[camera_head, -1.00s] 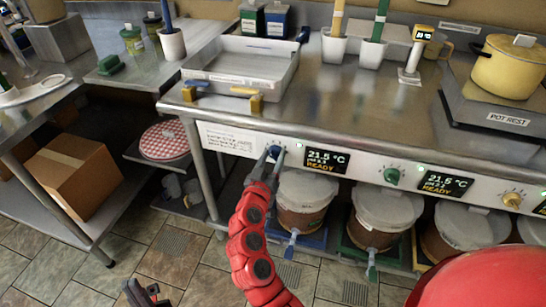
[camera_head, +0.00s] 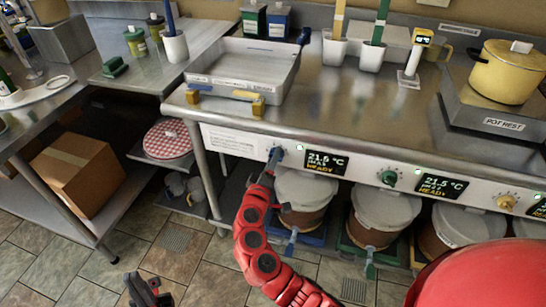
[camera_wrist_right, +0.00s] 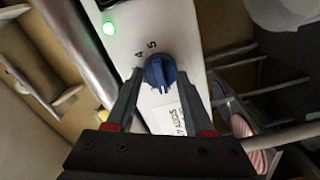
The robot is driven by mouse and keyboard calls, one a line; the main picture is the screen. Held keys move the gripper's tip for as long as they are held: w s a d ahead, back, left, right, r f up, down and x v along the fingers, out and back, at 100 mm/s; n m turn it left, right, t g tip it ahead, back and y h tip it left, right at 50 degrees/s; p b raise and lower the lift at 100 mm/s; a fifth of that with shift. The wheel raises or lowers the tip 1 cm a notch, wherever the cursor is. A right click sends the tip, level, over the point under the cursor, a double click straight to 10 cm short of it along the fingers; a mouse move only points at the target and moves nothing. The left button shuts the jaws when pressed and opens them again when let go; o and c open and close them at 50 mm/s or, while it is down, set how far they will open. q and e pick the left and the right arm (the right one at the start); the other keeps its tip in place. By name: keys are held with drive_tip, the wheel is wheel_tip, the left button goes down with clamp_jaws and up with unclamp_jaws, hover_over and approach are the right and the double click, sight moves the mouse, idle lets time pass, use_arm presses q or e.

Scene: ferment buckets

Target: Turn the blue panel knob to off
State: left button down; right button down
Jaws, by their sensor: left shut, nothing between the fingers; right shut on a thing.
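The blue panel knob (camera_head: 275,152) is at the left end of the white control panel (camera_head: 345,170) on the table front. My right gripper (camera_head: 270,160) is shut on it, mostly edge-on in the head view. In the right wrist view the blue knob (camera_wrist_right: 160,72) sits between the fingertips of my right gripper (camera_wrist_right: 161,77), with the digits 4 and 5 printed beside it. The pointer's exact setting is hard to read. My left gripper (camera_head: 146,291) is shut and empty, low over the floor at the bottom left.
A green lamp (camera_wrist_right: 109,28) glows near the blue knob. A green knob (camera_head: 388,178) and a yellow knob (camera_head: 505,202) are further right on the panel. Lidded buckets (camera_head: 305,190) stand below. A metal tray (camera_head: 240,87) lies on the table above.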

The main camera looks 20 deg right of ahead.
drive_tip(key=shift+n, duration=0.6)
drive_tip(key=shift+f, duration=0.1)
drive_tip(key=shift+c, duration=1.4)
unclamp_jaws()
drive_tip(key=b+v, duration=0.1)
drive_tip(key=v, duration=1.6)
drive_tip(key=shift+s+a, duration=0.2)
drive_tip(key=shift+w, duration=0.1)
